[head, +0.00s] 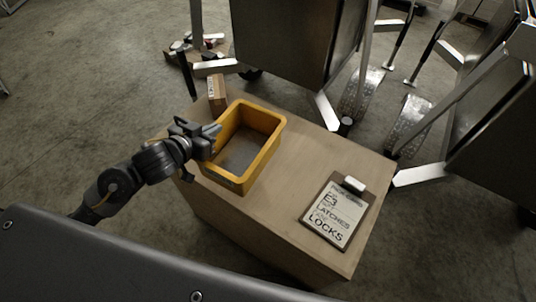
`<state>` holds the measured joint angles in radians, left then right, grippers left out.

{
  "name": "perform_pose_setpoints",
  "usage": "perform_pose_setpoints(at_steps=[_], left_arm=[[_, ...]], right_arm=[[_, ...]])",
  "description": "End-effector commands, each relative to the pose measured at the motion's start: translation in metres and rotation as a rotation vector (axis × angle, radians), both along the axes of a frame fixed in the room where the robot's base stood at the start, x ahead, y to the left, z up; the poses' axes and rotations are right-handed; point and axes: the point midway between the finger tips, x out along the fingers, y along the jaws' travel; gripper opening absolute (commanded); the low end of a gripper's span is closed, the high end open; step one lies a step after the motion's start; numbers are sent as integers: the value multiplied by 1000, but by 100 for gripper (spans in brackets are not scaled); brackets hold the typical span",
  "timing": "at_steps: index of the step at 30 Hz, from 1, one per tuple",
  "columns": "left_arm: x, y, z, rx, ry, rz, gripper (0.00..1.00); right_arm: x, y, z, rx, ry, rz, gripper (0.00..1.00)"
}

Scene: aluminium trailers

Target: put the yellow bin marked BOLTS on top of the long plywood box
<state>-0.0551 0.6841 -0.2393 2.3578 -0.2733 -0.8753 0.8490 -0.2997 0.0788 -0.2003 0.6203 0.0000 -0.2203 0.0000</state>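The yellow bin (269,153) sits upright on the long plywood box (290,165), toward the left part of its top. The bin looks empty, and no BOLTS marking shows from this side. My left gripper (215,136) is at the bin's left rim, with its fingertips at or over that edge. I cannot tell whether the fingers are closed on the rim. My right gripper is out of view.
A clipboard (338,214) with a sheet reading LATCHES and LOCKS lies on the box's right part. A small cardboard carton (217,93) stands behind the box. Metal trailers (300,45) stand close behind and to the right. Open concrete floor is at left.

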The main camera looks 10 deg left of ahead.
Motion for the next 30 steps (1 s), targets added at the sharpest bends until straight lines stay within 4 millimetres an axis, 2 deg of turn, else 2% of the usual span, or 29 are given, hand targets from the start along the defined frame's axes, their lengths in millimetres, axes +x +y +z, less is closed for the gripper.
perform_pose_setpoints(at_steps=[1,6,12,16,21,30], left_arm=[[0,21,-1,4,-2,8,0],[-3,76,2,-2,-1,3,0],[-7,120,13,-9,0,-27,0],[-9,136,21,-12,0,-47,0],[-11,148,29,-15,-2,-63,0],[-7,147,29,-19,-4,-67,0]], right_arm=[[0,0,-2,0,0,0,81],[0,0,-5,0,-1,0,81],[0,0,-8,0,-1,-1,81],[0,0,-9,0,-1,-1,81],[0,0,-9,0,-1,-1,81],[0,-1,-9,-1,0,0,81]])
